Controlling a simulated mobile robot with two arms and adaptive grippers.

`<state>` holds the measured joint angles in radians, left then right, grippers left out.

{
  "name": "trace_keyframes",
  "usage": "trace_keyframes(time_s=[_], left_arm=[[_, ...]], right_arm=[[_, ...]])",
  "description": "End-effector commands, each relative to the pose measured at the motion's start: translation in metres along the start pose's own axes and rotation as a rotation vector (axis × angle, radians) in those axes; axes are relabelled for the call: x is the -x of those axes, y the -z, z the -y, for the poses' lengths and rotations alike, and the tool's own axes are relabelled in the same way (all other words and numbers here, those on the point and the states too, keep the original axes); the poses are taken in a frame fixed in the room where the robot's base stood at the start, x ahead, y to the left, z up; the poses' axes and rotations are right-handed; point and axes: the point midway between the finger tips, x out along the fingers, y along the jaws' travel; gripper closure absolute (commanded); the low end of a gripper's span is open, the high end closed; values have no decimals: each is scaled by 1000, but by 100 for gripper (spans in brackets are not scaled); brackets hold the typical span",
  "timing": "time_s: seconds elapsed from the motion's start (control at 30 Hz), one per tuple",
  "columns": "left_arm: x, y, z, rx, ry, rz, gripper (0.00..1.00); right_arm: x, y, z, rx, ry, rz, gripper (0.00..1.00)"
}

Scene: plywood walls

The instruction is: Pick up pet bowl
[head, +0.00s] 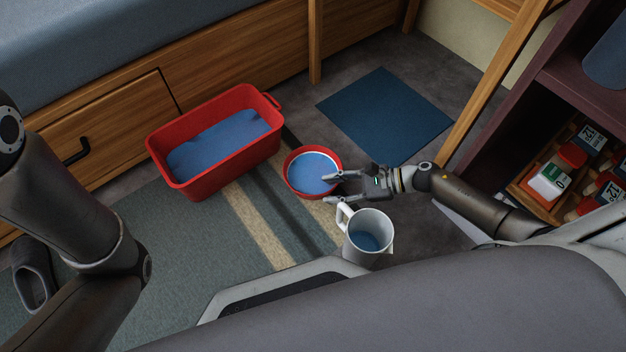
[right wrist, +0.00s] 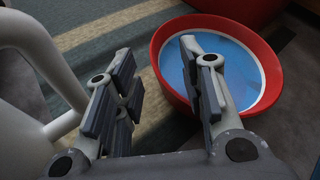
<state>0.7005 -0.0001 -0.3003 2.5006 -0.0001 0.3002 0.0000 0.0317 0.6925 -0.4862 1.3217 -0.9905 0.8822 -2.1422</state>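The pet bowl (head: 289,181) is round and red with a blue inside, upright on the floor at the middle of the head view. In the right wrist view the bowl (right wrist: 268,62) fills the upper right. My right gripper (head: 329,188) is open and empty at the bowl's near right side. In the wrist view my right gripper (right wrist: 160,85) has one finger over the bowl's inside and the other outside it, with the rim between them in the picture. I cannot tell whether the fingers touch the bowl. My left arm shows at the left; its gripper is out of view.
A white jug (head: 368,222) stands close below my right gripper. A red litter box (head: 215,172) stands left of the bowl. A blue mat (head: 388,112) lies behind. A dark shelf (head: 500,128) with boxes stands right. A grey shoe (head: 36,285) lies far left.

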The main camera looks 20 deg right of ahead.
Motion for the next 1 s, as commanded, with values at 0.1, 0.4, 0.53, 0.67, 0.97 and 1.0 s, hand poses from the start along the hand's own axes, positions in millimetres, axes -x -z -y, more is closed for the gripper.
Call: trace_keyframes(time_s=[0.1,0.4,0.53,0.67,0.97,1.0], left_arm=[[7,2,-2,0,0,0,64],[22,8,-5,0,-1,-2,64],[29,10,-6,0,-1,-2,64],[28,10,-6,0,-1,-1,64],[28,10,-6,0,-1,0,64],[28,10,-6,0,-1,0,64]], right_arm=[[-18,-1,-2,1,-4,5,63],[-49,0,-2,1,-3,6,63],[-66,-1,-2,1,-3,4,63],[-69,-3,-2,-1,-3,3,63],[-68,-3,-2,-1,-3,3,86],[-68,-3,-2,-1,-3,3,91]])
